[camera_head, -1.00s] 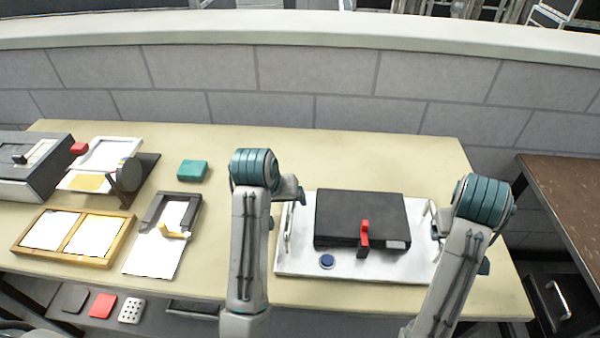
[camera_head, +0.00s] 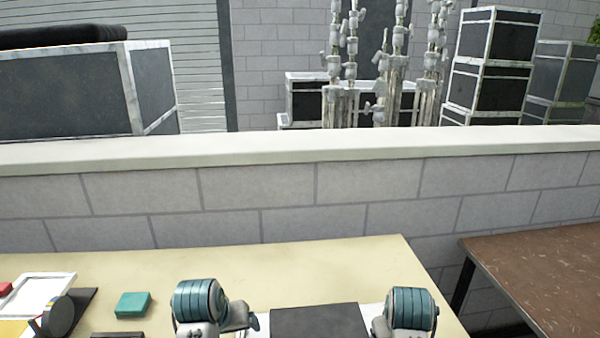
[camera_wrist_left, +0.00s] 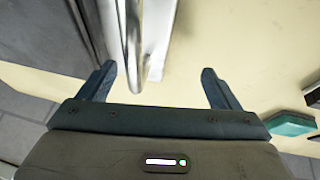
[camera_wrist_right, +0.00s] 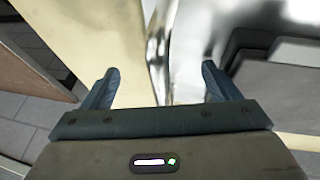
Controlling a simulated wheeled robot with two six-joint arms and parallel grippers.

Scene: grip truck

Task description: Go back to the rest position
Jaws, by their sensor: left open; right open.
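In the head view my left gripper (camera_head: 240,316) is partly visible at the lower edge, beside the left end of a white tray (camera_head: 370,311). A black case (camera_head: 318,322) lies on the tray, its lower part cut off. In the left wrist view the left gripper (camera_wrist_left: 158,70) is open, with a tray handle (camera_wrist_left: 133,40) showing between its fingers, nearer one finger. In the right wrist view the right gripper (camera_wrist_right: 160,70) is open, with a shiny handle (camera_wrist_right: 155,45) showing between its fingers. The right fingers are hidden in the head view.
A teal block (camera_head: 132,304) and a white frame (camera_head: 42,295) lie on the pale table (camera_head: 330,262) to the left. A grey wall (camera_head: 310,205) stands behind it. A brown table (camera_head: 545,275) is at right. The table's back strip is clear.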

